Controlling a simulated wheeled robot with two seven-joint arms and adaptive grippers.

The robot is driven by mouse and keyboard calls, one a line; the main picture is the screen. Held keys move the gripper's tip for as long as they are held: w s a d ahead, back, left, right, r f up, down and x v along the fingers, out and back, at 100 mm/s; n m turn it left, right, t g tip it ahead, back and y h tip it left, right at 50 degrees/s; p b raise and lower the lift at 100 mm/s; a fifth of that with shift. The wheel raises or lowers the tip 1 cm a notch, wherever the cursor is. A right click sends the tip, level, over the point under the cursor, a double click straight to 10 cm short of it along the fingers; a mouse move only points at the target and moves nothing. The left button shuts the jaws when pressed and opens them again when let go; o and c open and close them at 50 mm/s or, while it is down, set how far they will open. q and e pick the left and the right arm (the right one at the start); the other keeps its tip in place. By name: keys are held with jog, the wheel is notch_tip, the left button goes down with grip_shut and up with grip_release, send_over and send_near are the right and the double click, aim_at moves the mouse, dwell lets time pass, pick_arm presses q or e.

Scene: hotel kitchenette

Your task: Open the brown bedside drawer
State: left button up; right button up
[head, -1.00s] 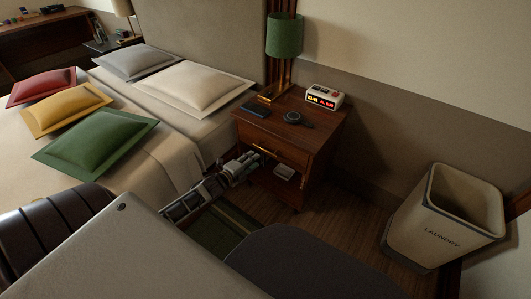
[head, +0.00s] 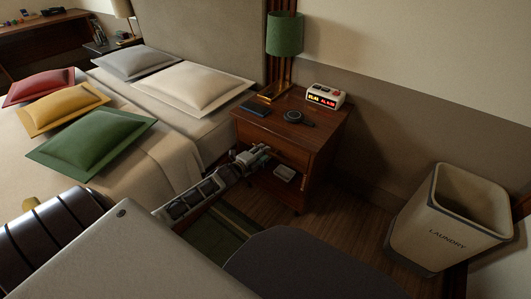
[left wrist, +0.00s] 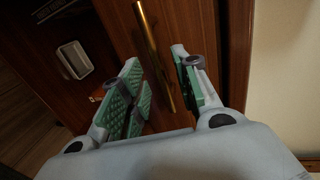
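The brown bedside cabinet (head: 325,150) stands beside the bed. Its drawer front (head: 296,157) looks shut, above an open shelf. My left gripper (head: 262,154) is at the drawer front and covers the handle in the head view. In the left wrist view the long brass handle (left wrist: 153,50) runs across the brown drawer front (left wrist: 205,25). There my left gripper (left wrist: 157,72) is open, its green-padded fingers on either side of the handle with gaps between. My right gripper is not in view.
A green lamp (head: 285,35), an alarm clock (head: 325,96), a dark round device (head: 294,116) and a blue booklet (head: 259,106) stand on the cabinet top. A small white box (head: 284,172) sits on the shelf. The bed (head: 150,155) is left; a laundry bin (head: 440,235) stands right.

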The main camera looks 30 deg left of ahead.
pick_arm(q)
jog(key=shift+b+x, duration=0.55)
jog(key=shift+x, duration=0.9)
grip_shut()
